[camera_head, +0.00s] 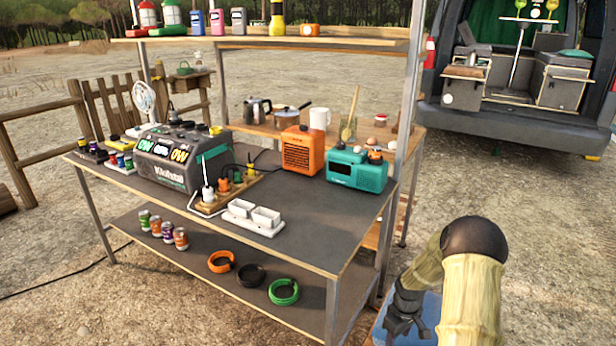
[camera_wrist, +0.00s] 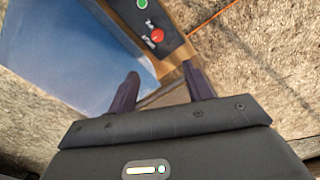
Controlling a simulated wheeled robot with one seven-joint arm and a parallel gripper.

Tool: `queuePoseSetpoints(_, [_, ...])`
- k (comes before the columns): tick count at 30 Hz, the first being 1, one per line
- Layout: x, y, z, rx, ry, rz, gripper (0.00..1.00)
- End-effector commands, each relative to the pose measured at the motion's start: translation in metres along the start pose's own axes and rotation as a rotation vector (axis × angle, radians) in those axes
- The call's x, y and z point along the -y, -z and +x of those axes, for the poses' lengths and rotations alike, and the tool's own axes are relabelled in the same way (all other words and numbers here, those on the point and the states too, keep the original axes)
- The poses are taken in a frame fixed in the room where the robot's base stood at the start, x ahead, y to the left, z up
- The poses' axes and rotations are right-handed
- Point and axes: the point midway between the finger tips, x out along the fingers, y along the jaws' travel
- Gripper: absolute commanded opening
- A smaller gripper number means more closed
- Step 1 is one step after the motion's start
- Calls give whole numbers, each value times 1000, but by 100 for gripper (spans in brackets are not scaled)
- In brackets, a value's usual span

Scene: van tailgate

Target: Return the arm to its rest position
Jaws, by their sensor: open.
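My gripper (camera_head: 404,322) is at the lower right in the head view, at the end of my folded arm, low beside the right end of the workbench. It points down over a blue surface. In the wrist view my gripper (camera_wrist: 158,88) shows two dark fingers spread apart with nothing between them. Beyond the fingers lie the blue surface and a panel with a red button and a green button, with gravelly ground around them.
The workbench (camera_head: 300,250) holds a power station (camera_head: 165,165), a teal radio (camera_head: 357,172), an orange heater-like box (camera_head: 302,150) and a white double tray (camera_head: 252,222). Its lower shelf carries cans and coiled cables. A van (camera_head: 520,125) stands open behind. Ground between is clear.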

Motion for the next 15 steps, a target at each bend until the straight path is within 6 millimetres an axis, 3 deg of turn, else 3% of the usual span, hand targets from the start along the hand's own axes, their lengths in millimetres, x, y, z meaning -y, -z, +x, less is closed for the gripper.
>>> queuePoseSetpoints(7, [42, 3, -73, -22, -43, 80, 50])
queuePoseSetpoints(15, [102, -12, -146, -69, -77, 211, 50])
